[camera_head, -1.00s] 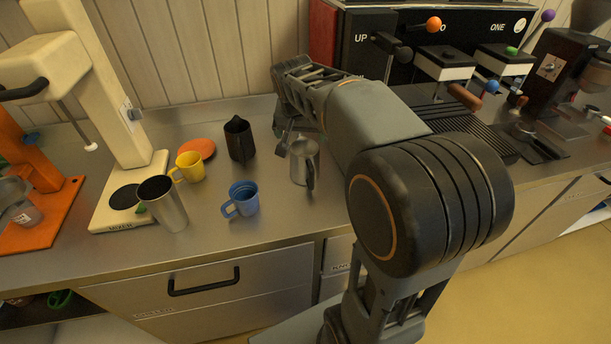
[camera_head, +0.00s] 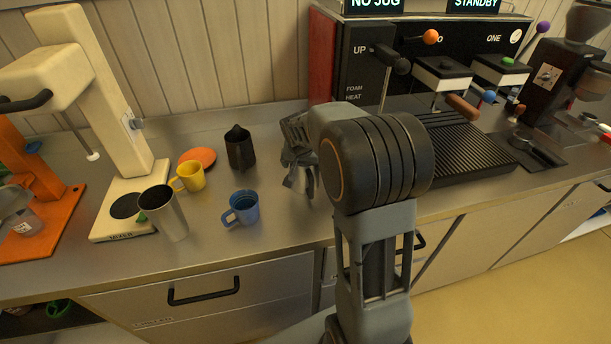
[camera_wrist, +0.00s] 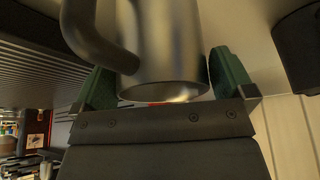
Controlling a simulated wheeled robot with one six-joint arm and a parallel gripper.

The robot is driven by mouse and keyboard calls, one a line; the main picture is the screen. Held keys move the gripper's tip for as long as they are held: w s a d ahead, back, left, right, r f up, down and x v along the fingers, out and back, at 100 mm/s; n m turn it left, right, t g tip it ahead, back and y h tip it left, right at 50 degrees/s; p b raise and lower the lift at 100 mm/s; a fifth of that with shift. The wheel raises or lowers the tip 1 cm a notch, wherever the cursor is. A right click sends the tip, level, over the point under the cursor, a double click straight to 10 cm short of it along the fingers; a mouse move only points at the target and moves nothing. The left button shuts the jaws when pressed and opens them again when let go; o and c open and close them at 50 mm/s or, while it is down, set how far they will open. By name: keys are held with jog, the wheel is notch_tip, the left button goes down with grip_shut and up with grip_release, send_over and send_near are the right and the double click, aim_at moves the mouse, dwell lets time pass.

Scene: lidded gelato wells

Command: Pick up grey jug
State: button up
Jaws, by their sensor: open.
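The grey jug (camera_wrist: 172,42) is a metal pitcher with a thick curved handle, large in the wrist view. In the head view it stands on the steel counter, mostly hidden by my gripper (camera_head: 297,172). My gripper is open, with its two green-padded fingers on either side of the jug in the wrist view (camera_wrist: 168,82). The handle passes in front of the left finger there. I cannot tell whether either finger touches the jug.
The coffee machine (camera_head: 350,75) is behind on the right. Counter in front of the jug is clear.

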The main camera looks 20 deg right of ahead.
jog(key=shift+x, duration=0.75)
jog(key=c, duration=0.7)
jog(key=shift+r, duration=0.1)
